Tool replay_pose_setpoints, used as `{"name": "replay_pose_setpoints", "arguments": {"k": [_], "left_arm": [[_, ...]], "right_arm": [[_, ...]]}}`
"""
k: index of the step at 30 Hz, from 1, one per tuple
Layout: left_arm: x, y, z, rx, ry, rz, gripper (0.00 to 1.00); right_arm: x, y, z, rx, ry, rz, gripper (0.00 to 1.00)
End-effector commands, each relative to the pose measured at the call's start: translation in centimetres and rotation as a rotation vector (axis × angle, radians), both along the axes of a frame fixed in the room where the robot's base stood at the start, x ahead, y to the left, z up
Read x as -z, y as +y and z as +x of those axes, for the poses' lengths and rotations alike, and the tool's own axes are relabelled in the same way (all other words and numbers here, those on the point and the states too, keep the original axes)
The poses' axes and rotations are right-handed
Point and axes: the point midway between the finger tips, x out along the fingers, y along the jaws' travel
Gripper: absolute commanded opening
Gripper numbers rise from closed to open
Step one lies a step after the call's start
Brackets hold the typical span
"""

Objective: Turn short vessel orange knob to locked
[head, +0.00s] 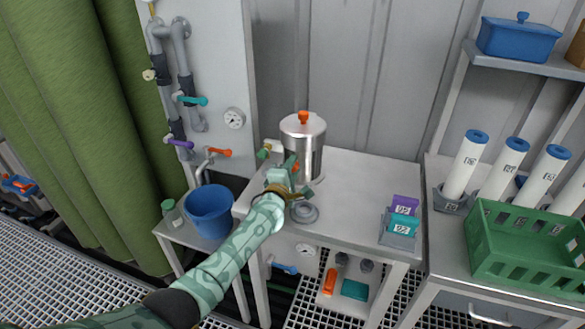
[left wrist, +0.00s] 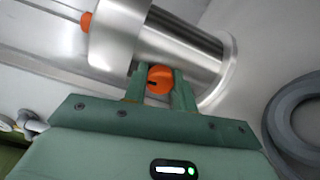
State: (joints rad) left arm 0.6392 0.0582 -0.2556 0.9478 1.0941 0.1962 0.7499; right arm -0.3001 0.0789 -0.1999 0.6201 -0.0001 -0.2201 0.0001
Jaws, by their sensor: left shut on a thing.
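The short vessel (head: 311,148) is a shiny steel cylinder with an orange top knob (head: 303,117), standing upright on the grey table. In the left wrist view the vessel (left wrist: 184,50) fills the upper middle. An orange knob (left wrist: 159,80) with a dark slot sits on its side. My left gripper (left wrist: 160,75) is shut on this side knob, one green finger on each side of it. In the head view my left gripper (head: 291,168) reaches the front of the vessel and mostly hides the side knob. Whether the knob reads locked cannot be told. My right gripper is not in view.
A grey ring (head: 303,212) lies on the table (head: 350,180) in front of the vessel. Purple and teal boxes (head: 403,206) stand at the table's right. A blue bucket (head: 209,212) and pipes are left. A green crate (head: 520,245) and white cylinders (head: 465,165) are right.

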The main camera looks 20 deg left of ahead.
Motion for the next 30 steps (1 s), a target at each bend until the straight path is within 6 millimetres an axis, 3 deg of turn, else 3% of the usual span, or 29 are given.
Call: {"name": "replay_pose_setpoints", "arguments": {"k": [10,11,12,13,23,26,30], "left_arm": [[0.3,0.0,-0.1,0.001,0.006,0.005,0.04],[0.3,0.0,-0.1,0.002,0.006,0.005,0.35],[0.3,0.0,-0.1,0.002,0.006,0.005,0.46],[0.3,0.0,-0.1,0.002,0.005,0.004,0.49],[0.0,0.0,-0.4,0.0,0.002,0.002,0.49],[-0.2,0.1,-1.7,0.0,0.002,0.002,0.49],[-0.5,0.2,-5.1,0.001,0.002,0.002,0.49]], "right_arm": [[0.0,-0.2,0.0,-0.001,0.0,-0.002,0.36],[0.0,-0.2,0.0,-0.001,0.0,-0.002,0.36],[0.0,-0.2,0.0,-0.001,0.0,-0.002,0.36],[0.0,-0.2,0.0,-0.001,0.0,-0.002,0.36],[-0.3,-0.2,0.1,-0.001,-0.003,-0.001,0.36],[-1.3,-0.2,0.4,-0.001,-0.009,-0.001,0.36],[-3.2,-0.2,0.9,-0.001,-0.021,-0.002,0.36]]}}
